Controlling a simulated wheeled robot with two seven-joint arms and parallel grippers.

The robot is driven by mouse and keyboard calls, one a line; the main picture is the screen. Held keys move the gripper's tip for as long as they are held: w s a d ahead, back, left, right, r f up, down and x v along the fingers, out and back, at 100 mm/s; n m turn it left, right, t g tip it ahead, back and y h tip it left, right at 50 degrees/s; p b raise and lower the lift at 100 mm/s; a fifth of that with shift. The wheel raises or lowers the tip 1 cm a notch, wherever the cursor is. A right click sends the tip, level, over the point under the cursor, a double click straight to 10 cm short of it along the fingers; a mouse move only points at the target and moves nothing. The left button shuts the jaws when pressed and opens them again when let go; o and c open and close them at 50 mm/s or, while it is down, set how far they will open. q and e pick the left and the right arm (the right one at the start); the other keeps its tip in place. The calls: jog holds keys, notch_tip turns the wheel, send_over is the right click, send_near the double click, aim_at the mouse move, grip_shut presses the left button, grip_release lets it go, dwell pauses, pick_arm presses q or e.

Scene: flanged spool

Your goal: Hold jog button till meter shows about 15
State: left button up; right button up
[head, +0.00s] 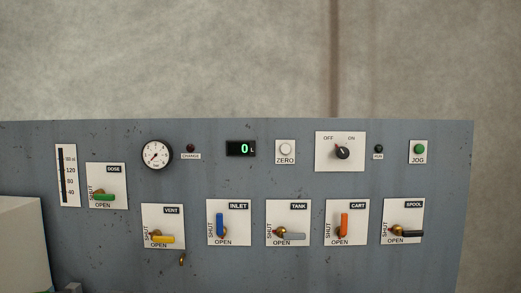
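The green jog button (419,149) sits on a white plate labelled JOG at the upper right of the grey panel. The meter (241,148) is a small black display with a green digit, reading 0 L, near the panel's upper middle. Neither of my grippers shows in the head view.
The panel (300,180) also carries a round gauge (156,155), a white ZERO button (285,149) and an OFF/ON knob (342,152) with its pointer toward OFF. A row of valve levers runs below. A pale box (22,240) stands at the lower left.

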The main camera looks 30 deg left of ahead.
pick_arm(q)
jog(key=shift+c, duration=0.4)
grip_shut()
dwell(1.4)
